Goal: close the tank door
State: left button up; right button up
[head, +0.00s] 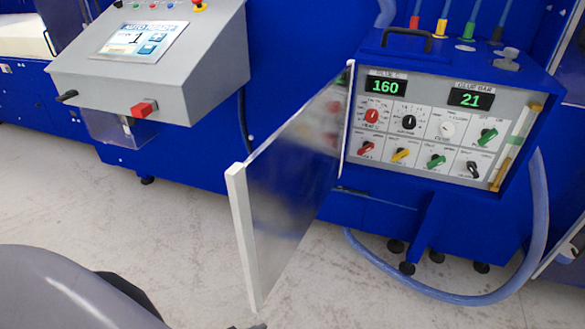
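The tank door (285,195) stands swung open in the middle of the head view. It is a flat, shiny grey panel with a white edge, hinged beside the left side of the blue glue tank unit (405,52). Its free edge points toward me. The unit's control panel (440,130) is uncovered, with knobs and green readouts 160 and 21. A grey rounded link of my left arm fills the bottom left corner. A small dark tip at the bottom edge seems to be my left gripper (250,326), mostly cut off, near the door's lower corner. My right gripper is not visible.
A grey console (160,70) with a screen and a red knob (144,108) stands left of the door. A blue hose (455,297) loops over the floor at the right. The pale floor (100,205) is clear between the console and my arm.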

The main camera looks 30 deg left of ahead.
aim_at(275, 195)
jog(key=i+j, duration=0.15)
jog(key=j, duration=0.3)
jog(key=i+j+z, duration=0.1)
jog(key=j, duration=0.35)
jog(key=i+j, duration=0.15)
jog(key=j, duration=0.3)
jog(key=z, duration=0.05)
